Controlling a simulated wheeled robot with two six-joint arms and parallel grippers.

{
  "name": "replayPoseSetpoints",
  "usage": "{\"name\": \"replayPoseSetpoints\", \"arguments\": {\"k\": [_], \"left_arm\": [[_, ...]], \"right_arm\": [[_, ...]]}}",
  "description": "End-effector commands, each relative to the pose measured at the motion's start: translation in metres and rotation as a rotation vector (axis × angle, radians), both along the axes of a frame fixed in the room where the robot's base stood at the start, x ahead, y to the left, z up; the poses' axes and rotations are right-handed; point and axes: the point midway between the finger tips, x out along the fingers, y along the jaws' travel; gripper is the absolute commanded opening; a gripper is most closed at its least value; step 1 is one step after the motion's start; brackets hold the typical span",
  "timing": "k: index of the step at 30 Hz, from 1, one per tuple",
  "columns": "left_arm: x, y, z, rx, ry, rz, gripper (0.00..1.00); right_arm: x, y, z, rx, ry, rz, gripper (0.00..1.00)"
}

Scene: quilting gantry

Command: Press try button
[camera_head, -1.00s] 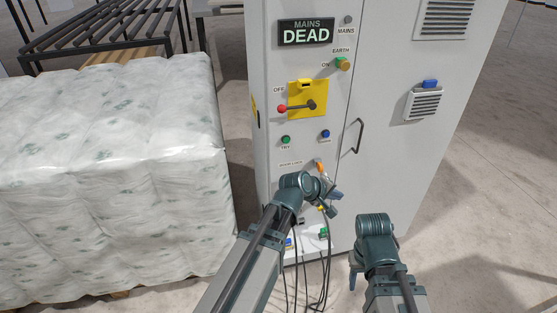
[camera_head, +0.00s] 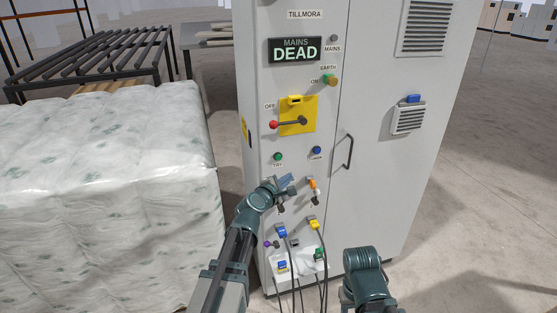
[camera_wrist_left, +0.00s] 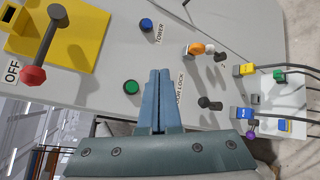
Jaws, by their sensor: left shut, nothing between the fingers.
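The green try button (camera_head: 278,156) is on the grey cabinet front, below the yellow switch plate, with a TRY label under it. It also shows in the left wrist view (camera_wrist_left: 131,87), beside the fingertips. My left gripper (camera_head: 287,182) is just below the button in the head view. Its blue fingers (camera_wrist_left: 160,72) are shut together with nothing between them. They look apart from the button; their distance to the panel is unclear. My right arm is low at the right; its fingers cannot be made out.
The cabinet (camera_head: 385,160) carries a MAINS DEAD sign (camera_head: 294,50), a red-knobbed lever (camera_head: 288,123) and a blue button (camera_head: 317,151) right of the green one. An orange-topped lever (camera_head: 313,186) and cabled plugs (camera_head: 282,231) sit lower. A wrapped stack (camera_head: 100,190) stands left.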

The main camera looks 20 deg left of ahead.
Motion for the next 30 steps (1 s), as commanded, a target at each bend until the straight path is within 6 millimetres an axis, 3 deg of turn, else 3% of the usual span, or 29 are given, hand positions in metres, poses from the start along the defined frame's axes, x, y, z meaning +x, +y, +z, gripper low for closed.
{"name": "replayPoseSetpoints", "arguments": {"k": [8,24,30], "left_arm": [[0.01,0.006,0.0,0.001,0.001,-0.001,0.0],[0.065,0.043,0.0,0.002,0.0,-0.002,0.0],[0.073,0.049,0.0,0.002,0.001,-0.001,0.0]], "right_arm": [[0.0,0.0,0.0,0.0,0.0,0.0,0.5],[0.0,0.0,0.0,0.0,0.0,0.0,0.5],[0.0,0.0,0.0,0.0,0.0,0.0,0.5]]}}
